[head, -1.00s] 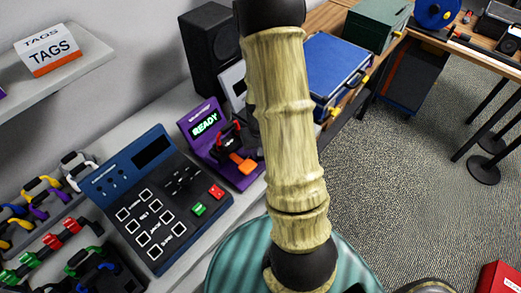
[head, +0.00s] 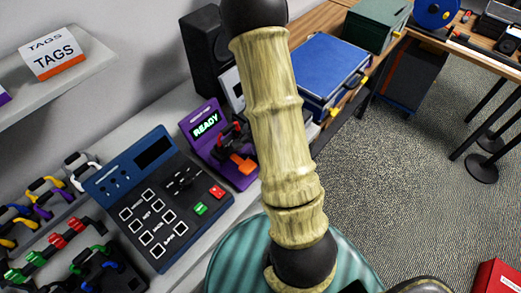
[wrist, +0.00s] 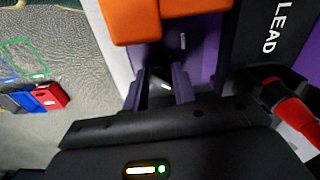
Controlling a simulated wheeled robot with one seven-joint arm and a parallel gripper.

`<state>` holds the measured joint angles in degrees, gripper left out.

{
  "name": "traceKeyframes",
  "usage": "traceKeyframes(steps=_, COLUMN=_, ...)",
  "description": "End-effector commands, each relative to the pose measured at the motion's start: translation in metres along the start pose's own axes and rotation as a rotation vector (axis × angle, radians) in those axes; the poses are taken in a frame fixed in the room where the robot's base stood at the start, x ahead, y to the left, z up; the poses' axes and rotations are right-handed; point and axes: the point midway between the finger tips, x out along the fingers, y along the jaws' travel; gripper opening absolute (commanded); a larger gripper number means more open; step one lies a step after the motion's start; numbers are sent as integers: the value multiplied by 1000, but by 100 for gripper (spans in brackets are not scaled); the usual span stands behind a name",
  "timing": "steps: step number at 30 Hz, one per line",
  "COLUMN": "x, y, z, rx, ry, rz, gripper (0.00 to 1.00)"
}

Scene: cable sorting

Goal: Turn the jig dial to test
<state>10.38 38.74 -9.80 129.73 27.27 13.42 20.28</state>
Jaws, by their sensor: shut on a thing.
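The purple jig (head: 211,118) stands on the grey bench left of my arm, with a lit screen reading READY. An orange part (head: 243,164) and a red and black lead (head: 234,137) sit on it. In the wrist view, my gripper (wrist: 160,88) is at the jig's purple face, just below the orange blocks (wrist: 160,18). Its fingers are closed on a small dark part with a white mark, which looks like the jig dial (wrist: 164,86). The fingers hide most of it, so its setting cannot be read. In the head view my arm hides the gripper.
A blue keypad console (head: 157,200) stands left of the jig. A rack of coloured cable plugs (head: 52,240) is at far left. A black speaker (head: 205,50) stands behind the jig, and a blue case (head: 326,68) lies beyond my arm. The wrist view shows a red lead (wrist: 292,108) close at right.

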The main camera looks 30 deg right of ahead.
Motion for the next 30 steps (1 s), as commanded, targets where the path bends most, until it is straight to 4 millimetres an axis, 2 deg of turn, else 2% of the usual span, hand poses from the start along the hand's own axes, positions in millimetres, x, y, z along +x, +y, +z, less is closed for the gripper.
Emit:
traceKeyframes(steps=9, x=-1, y=-1, z=-1, rx=99, ry=2, rz=-2, gripper=4)
traceKeyframes(steps=21, x=-1, y=-1, z=-1, rx=106, ry=2, rz=-3, gripper=4)
traceKeyframes(steps=22, x=-1, y=-1, z=-1, rx=106, ry=2, rz=-3, gripper=31)
traceKeyframes(steps=24, x=-1, y=-1, z=-1, rx=105, ry=2, rz=-3, gripper=44)
traceKeyframes(steps=25, x=-1, y=-1, z=-1, rx=105, ry=2, rz=-2, gripper=49)
traceKeyframes(steps=30, x=0, y=0, z=0, rx=104, ry=1, rz=-1, gripper=49)
